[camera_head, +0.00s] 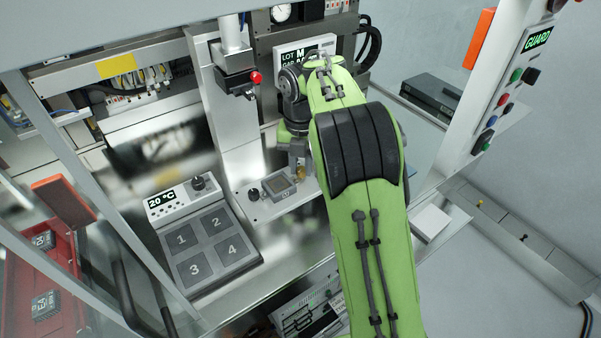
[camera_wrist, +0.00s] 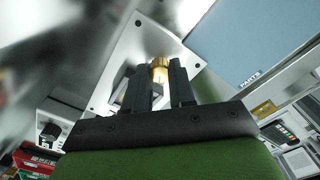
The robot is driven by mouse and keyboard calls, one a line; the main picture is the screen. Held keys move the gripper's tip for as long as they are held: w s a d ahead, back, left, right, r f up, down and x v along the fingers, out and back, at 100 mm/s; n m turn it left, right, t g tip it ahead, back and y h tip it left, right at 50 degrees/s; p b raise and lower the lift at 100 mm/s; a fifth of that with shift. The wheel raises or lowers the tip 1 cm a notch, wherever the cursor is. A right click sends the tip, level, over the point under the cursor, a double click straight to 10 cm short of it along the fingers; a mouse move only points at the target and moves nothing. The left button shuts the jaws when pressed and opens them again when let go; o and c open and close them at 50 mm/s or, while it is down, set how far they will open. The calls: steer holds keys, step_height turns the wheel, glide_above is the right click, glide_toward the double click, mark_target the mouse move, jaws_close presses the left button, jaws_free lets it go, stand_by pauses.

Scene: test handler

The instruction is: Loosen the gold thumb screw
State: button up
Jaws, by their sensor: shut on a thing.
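The gold thumb screw (camera_wrist: 160,72) stands on a light metal plate (camera_wrist: 106,88), between the two dark fingers of my gripper (camera_wrist: 160,84) in the wrist view. The fingers are shut on it. In the head view the screw (camera_head: 301,171) is a small gold spot at the right of a grey square socket (camera_head: 281,186), under my gripper (camera_head: 299,158). My green arm reaches in from the bottom right and hides part of the plate. The screw's lower part is hidden by the fingers.
A black knob (camera_head: 254,194) stands left of the socket. A numbered four-pad plate (camera_head: 211,243) with a 20 °C display lies further left. A vertical column with a red-knobbed head (camera_head: 255,77) rises behind. A guard panel (camera_head: 506,95) stands at the right.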

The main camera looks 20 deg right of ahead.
steer(key=shift+w+f+n+b, duration=0.1)
steer(key=shift+f+n+b, duration=0.25)
steer(key=shift+n, duration=0.55)
steer(key=shift+r, duration=0.3)
steer(key=shift+f+n+b, duration=0.2)
steer(key=shift+n+b, duration=0.15)
steer(key=shift+n, duration=1.35)
steer(key=shift+r, duration=0.2)
steer(key=shift+f+n+b, duration=0.1)
steer(key=shift+n+b, duration=0.35)
steer(key=shift+n, duration=1.25)
steer(key=n, duration=0.3)
steer(key=o, duration=0.5)
